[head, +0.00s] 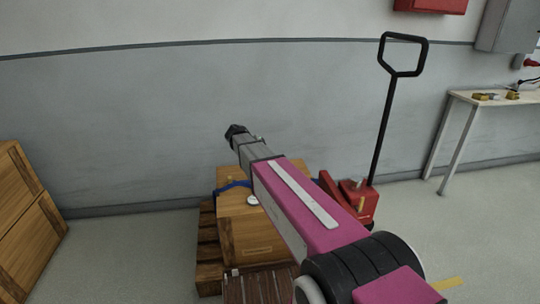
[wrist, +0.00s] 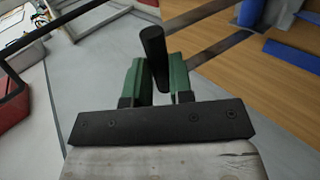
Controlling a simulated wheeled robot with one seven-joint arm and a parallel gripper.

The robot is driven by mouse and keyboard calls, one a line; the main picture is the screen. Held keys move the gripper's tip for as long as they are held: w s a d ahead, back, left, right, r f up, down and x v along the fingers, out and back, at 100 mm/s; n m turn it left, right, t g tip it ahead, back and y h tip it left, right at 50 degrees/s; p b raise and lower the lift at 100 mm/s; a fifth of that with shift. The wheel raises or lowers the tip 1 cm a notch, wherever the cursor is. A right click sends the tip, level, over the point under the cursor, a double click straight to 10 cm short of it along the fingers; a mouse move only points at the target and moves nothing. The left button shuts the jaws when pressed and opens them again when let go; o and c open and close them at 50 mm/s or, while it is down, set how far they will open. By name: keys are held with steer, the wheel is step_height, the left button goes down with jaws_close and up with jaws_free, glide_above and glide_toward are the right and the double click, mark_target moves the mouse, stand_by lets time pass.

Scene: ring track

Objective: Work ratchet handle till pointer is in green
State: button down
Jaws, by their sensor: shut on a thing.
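My gripper (wrist: 157,82) has green fingers shut on a black round bar, the ratchet handle (wrist: 153,50), which stands up between them in the wrist view. In the head view my gripper (head: 236,132) is above the far left side of a wooden crate (head: 236,230), and its fingertips are hard to make out. A blue strap (head: 232,186) crosses the crate top; blue parts also show at the upper right of the wrist view (wrist: 292,56). A small white round dial (head: 252,200) sits on the crate. Its pointer and green zone are too small to read. The ratchet body is hidden by my arm.
The crate stands on a pallet (head: 207,245). A red pallet jack (head: 358,198) with a tall black handle (head: 383,130) stands behind to the right. More wooden crates (head: 25,225) are at the left, and a table (head: 490,98) is at the right. Floor between left crates and pallet is clear.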

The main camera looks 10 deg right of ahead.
steer(key=shift+a+f, duration=0.5)
steer(key=shift+f, duration=0.05)
steer(key=c, duration=1)
jaws_free()
steer(key=shift+r, duration=0.15)
steer(key=v, duration=1)
steer(key=shift+a+r, duration=0.2)
steer(key=shift+r, duration=0.15)
